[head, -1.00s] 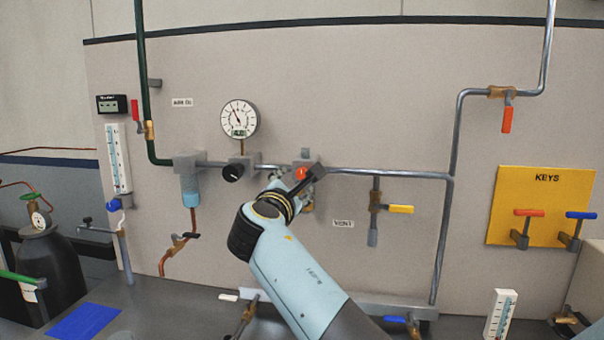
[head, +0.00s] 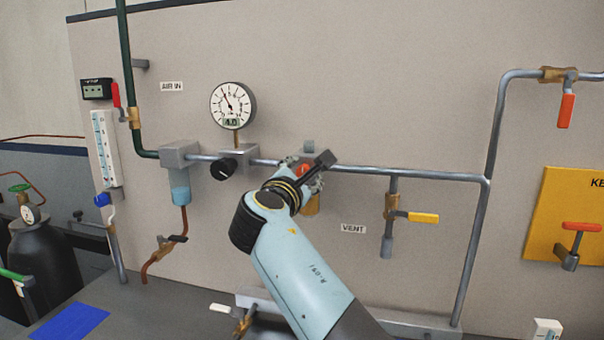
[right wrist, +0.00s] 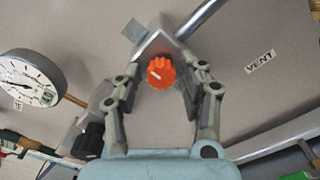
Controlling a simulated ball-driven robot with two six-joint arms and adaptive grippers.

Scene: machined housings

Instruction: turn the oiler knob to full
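The oiler knob is a ribbed orange knob with a white pointer mark. In the right wrist view the knob (right wrist: 160,72) sits between the two fingers of my right gripper (right wrist: 162,75), with gaps on both sides. The white mark points up and left in that view. In the head view my right gripper (head: 306,172) reaches up to the oiler on the horizontal pipe, and only a little of the orange knob (head: 303,169) shows. The amber oiler bowl (head: 311,205) hangs below, partly hidden by the gripper. My left gripper is not in view.
A round gauge (head: 233,105) and a black knob (head: 222,169) are left of the oiler. A yellow-handled vent valve (head: 422,217) is to the right. The grey pipe (head: 405,173) runs along the panel. A yellow key board (head: 560,205) is at far right.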

